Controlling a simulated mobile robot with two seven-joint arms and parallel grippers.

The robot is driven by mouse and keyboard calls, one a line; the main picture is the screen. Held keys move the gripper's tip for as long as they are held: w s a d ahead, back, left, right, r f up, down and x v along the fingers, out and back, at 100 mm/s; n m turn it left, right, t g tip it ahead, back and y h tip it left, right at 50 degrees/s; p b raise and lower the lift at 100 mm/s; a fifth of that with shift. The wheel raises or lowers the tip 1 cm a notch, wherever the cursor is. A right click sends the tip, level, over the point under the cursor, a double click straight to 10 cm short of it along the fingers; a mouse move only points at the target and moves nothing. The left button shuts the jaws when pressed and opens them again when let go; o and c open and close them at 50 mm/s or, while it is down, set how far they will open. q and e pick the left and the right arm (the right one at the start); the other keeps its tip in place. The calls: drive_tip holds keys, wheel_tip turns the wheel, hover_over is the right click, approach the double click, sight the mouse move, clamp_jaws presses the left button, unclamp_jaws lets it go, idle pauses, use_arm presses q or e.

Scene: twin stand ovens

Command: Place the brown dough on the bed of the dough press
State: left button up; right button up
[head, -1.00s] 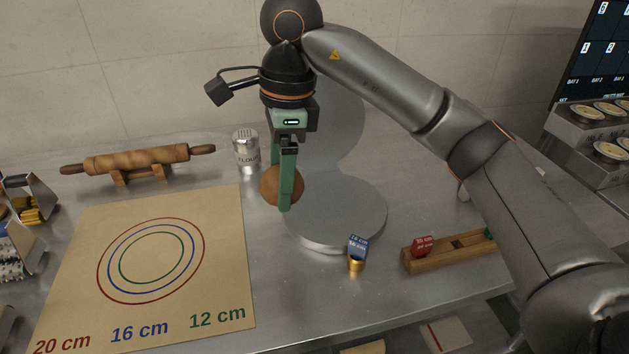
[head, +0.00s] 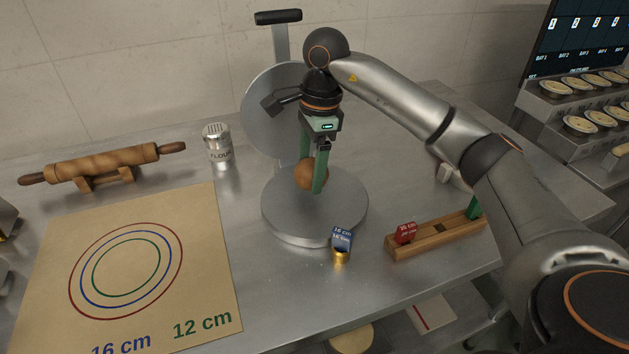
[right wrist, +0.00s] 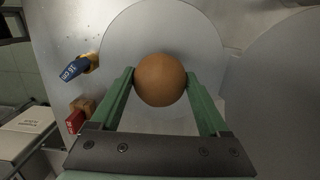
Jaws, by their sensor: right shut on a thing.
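The brown dough (head: 304,175) is a round ball between the green fingers of my right gripper (head: 316,178). In the right wrist view the dough (right wrist: 160,80) sits between both fingertips of the right gripper (right wrist: 160,84), which is shut on it. The dough press has a round grey bed (head: 290,222) and a raised round plate (head: 262,115) with a handle behind it. The dough appears over the bed, toward its back part in the head view. I cannot tell whether it touches the bed. My left gripper is not in view.
A blue 16 cm tag on a brass piece (head: 341,256) stands at the bed's front edge. A wooden rack (head: 430,238) with red and green tags is to the right. A flour shaker (head: 217,147), rolling pin (head: 100,165) and ringed mat (head: 205,270) are to the left.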

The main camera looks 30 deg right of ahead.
drive_tip(key=shift+w+d+f, duration=0.1)
drive_tip(key=shift+d+f, duration=0.25)
drive_tip(key=shift+f, duration=0.1)
drive_tip(key=shift+d+f, duration=0.15)
drive_tip(key=shift+f, duration=1.5)
drive_tip(key=shift+f, duration=0.15)
drive_tip(key=o, duration=0.8)
drive_tip(key=shift+o, duration=0.2)
wheel_tip(320, 180, up, 12)
drive_tip(key=d+p, duration=0.1)
drive_tip(key=shift+d, duration=0.2)
